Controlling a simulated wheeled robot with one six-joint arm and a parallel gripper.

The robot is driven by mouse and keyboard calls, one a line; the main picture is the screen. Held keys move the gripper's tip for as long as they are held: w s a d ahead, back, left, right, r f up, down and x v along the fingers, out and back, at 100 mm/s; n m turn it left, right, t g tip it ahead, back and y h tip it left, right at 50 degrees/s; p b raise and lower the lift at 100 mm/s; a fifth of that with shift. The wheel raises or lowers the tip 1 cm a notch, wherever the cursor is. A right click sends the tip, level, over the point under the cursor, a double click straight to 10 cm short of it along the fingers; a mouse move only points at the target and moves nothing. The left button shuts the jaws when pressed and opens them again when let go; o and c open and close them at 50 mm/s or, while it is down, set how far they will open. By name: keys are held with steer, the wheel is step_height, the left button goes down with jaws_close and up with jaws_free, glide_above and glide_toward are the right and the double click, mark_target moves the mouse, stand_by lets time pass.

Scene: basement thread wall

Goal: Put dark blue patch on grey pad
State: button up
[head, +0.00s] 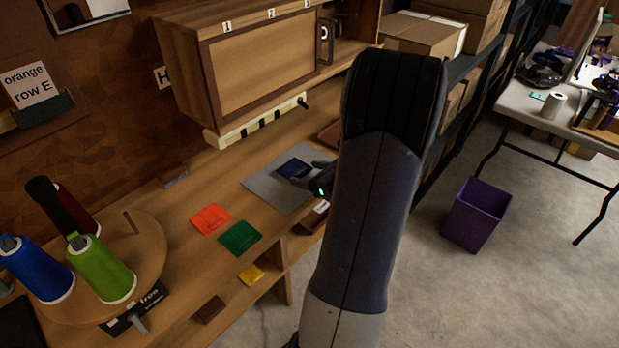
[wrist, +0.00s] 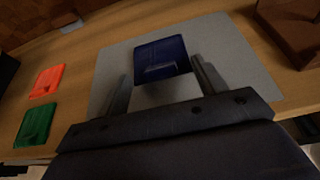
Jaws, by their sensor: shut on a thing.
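The dark blue patch (head: 294,169) is a flat square with a small raised piece on it. In the wrist view the patch (wrist: 161,52) sits between my two fingertips. My gripper (head: 312,174) is shut on it, and the gripper's fingers (wrist: 159,68) also show in the wrist view. The grey pad (head: 266,187) lies flat on the wooden bench, and the patch is over its inner area. The pad (wrist: 232,58) shows around the patch, with a dark shadow on the near side. I cannot tell whether the patch touches the pad. My arm hides the pad's right side in the head view.
An orange patch (head: 210,218) and a green patch (head: 240,238) lie left of the pad. A yellow patch (head: 252,274) and a brown patch (head: 209,309) are nearer the front edge. Thread spools (head: 101,268) stand on a round board. A wooden cabinet (head: 262,72) hangs behind.

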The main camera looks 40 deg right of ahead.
steer(key=shift+f, duration=0.4)
steer(key=shift+f, duration=0.15)
steer(key=o, duration=0.9)
steer(key=shift+r, duration=0.3)
steer(key=p+v, duration=0.1)
steer(key=v, duration=1.1)
steer(key=shift+f, duration=0.15)
